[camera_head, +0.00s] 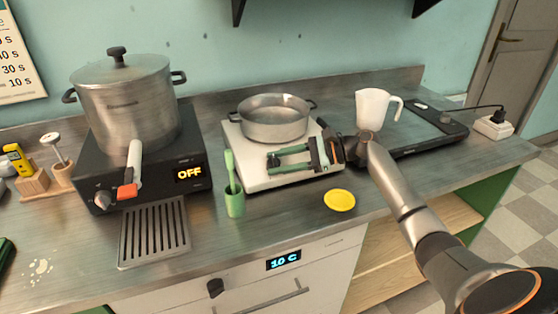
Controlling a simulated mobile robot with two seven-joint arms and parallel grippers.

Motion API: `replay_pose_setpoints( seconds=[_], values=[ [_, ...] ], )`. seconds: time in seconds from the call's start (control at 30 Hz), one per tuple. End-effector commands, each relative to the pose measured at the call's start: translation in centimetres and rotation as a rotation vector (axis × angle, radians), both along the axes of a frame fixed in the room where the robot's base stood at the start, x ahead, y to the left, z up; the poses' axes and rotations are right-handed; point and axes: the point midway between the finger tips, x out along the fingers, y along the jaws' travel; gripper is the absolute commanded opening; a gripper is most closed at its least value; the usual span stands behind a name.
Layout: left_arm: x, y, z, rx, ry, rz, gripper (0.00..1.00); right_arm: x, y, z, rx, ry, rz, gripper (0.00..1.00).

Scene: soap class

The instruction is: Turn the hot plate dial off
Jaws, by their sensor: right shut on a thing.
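A black hot plate (190,145) stands at the left under a large steel pot (125,100). A round dial (103,198) is on its front, and its display (189,173) reads OFF. A white unit (245,172) stands in the middle with a steel pan (274,120) on it. My right gripper (275,160) is low over the front of this white unit, its green-sided fingers pointing left. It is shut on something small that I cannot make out. The gripper covers part of the unit's front. It is well apart from the black hot plate's dial. My left gripper is out of view.
A green cup with a brush (234,203) stands between the two units. A yellow disc (339,200) lies in front of the white unit. A white jug (375,108) stands on a dark flat device at the right. A slotted drip tray (155,234) lies front left.

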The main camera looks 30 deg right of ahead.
Motion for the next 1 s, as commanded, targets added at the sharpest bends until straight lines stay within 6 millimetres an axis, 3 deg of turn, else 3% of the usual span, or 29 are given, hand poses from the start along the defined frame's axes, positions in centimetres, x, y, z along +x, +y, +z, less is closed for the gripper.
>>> replay_pose_setpoints(
  seconds=[0.77, 0.8, 1.0],
  values=[
    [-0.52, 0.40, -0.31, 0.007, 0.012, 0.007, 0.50, 0.16, -0.09, -0.01, -0.045, 0.013, 0.087, 0.00],
    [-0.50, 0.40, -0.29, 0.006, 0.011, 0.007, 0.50, 0.16, -0.09, -0.02, -0.045, 0.013, 0.087, 0.48],
    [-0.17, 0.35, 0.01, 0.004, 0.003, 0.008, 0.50, 0.14, -0.06, -0.01, -0.044, 0.011, 0.088, 0.70]
  ],
)
